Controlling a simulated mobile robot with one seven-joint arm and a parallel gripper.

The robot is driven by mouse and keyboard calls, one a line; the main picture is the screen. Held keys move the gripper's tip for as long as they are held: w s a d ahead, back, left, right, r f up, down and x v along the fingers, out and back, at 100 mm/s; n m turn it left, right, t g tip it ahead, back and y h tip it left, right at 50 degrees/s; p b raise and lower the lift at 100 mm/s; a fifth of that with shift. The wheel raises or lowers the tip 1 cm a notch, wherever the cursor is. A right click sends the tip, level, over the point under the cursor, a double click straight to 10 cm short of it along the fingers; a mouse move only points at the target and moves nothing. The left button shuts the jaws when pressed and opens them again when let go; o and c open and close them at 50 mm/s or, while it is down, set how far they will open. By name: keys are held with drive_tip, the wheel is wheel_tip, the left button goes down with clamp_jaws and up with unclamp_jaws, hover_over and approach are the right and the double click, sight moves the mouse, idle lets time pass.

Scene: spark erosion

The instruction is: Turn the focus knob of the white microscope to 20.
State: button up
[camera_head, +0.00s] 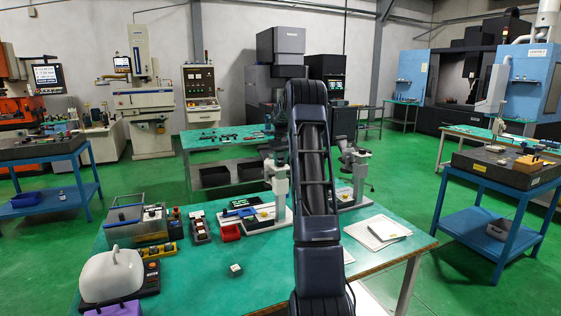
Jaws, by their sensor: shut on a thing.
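A pale grey-white microscope-like stand (281,182) rises from a light base on the green table, just left of my arm. A second similar stand (357,172) shows just right of my arm, partly hidden by it. I cannot tell which is the white microscope. No focus knob or scale reading can be made out at this size. My dark arm stands upright across the middle of the view. My gripper does not show; the arm hides the area between the two stands.
The green-topped table (275,272) is mostly bare at its front middle. Papers (378,230) lie at right.

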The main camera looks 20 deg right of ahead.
sight(280, 161)
drive_tip(key=o, duration=1)
wheel_tip(280, 161, up, 11)
drive_tip(key=shift+f, duration=0.1)
